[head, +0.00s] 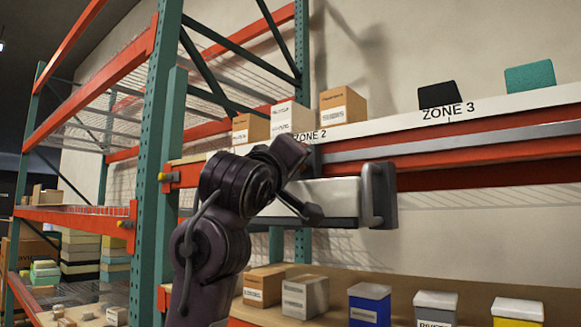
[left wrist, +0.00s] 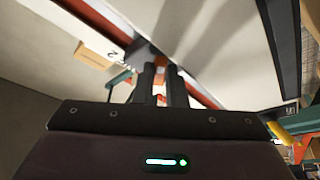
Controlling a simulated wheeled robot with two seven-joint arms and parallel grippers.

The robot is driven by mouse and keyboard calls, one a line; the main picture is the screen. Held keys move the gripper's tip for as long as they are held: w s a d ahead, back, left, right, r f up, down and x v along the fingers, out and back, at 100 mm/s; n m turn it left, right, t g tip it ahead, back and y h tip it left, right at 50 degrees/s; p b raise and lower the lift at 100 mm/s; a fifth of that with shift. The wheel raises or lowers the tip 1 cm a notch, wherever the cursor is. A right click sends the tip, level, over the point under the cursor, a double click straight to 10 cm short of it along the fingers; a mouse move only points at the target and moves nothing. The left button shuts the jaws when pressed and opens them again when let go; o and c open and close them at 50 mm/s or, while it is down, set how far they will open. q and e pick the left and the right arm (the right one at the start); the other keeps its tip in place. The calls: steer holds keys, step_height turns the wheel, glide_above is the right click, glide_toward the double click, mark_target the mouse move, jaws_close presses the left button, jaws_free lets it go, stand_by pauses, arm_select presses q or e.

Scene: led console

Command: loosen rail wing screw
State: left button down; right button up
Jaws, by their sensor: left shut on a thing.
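A white and grey console (head: 335,197) with a grey end handle (head: 380,195) is mounted at the orange rail (head: 450,176) under the ZONE 2 label. My left arm comes up from below in front of its left end. My left gripper (head: 312,162) is at the rail just above the console. In the left wrist view, the dark fingers (left wrist: 158,84) are close together in front of an orange and grey beam. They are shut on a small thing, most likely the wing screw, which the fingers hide. My right gripper is not in view.
Cardboard boxes (head: 343,106), a black bin (head: 438,95) and a teal bin (head: 530,77) stand on the shelf above. Lidded bins (head: 370,305) and cartons stand on the shelf below. A green upright (head: 155,160) is left of my arm.

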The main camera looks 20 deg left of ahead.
arm_select(q)
steer(key=n+y, duration=0.1)
steer(key=n, duration=0.1)
steer(key=r+n+g, duration=0.1)
steer(key=n, duration=0.2)
steer(key=shift+s+d+y+p, duration=0.15)
steer(key=shift+y+p, duration=0.15)
steer(key=shift+y, duration=0.1)
steer(key=shift+r+n+g+y+p, duration=0.15)
steer(key=shift+n+g, duration=0.35)
steer(key=shift+n, duration=0.75)
steer(key=shift+f+n+g+y+p, duration=0.2)
steer(key=shift+n+g, duration=0.3)
steer(key=shift+n, duration=0.75)
steer(key=c, duration=1.7)
jaws_free()
steer(key=shift+o, duration=1.2)
steer(key=shift+w+d, duration=0.25)
steer(key=shift+d, duration=0.05)
steer(key=shift+a, duration=0.1)
